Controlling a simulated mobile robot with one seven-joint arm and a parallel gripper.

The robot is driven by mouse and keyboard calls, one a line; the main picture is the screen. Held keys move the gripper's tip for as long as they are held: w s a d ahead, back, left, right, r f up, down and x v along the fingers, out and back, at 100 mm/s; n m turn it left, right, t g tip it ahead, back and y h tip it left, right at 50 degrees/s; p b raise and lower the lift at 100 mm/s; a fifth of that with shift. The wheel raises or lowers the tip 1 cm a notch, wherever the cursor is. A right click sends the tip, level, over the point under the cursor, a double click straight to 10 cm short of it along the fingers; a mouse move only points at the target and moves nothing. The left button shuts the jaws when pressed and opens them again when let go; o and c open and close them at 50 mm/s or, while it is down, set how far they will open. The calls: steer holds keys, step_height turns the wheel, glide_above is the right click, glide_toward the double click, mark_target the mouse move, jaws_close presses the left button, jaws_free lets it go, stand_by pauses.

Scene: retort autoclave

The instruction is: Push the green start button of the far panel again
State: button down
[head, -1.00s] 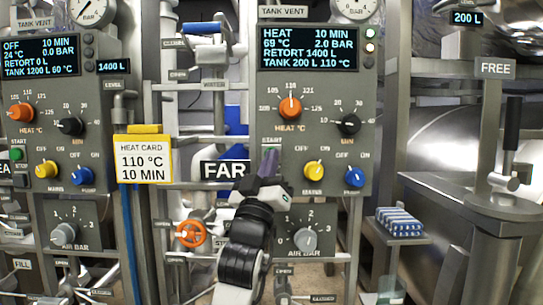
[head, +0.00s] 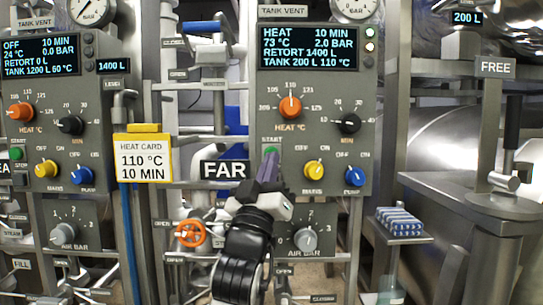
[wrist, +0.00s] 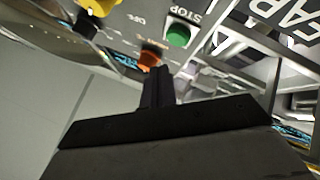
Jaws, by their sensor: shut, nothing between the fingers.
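The far panel (head: 335,190) carries a lit display (head: 309,47) reading HEAT, 10 MIN, 73 °C, 2.0 BAR. Its green start button (head: 270,150) is at the panel's left edge, under the START label and partly covered by my fingertips in the head view. My gripper (head: 268,162) is shut and empty, pointing up at the button's lower side. In the wrist view, the green button (wrist: 178,35) is fully visible, up and right of my shut fingertips (wrist: 157,70). They look apart there. The STOP label is beside it; the stop button is hidden.
An orange heat knob (head: 290,107) is above the button, a yellow knob (head: 314,171) and a blue knob (head: 355,176) to its right. The FAR sign (head: 224,169) and pipework are to the left. A similar near panel (head: 60,100) stands further left.

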steer(key=s, duration=0.3)
stand_by(0.6)
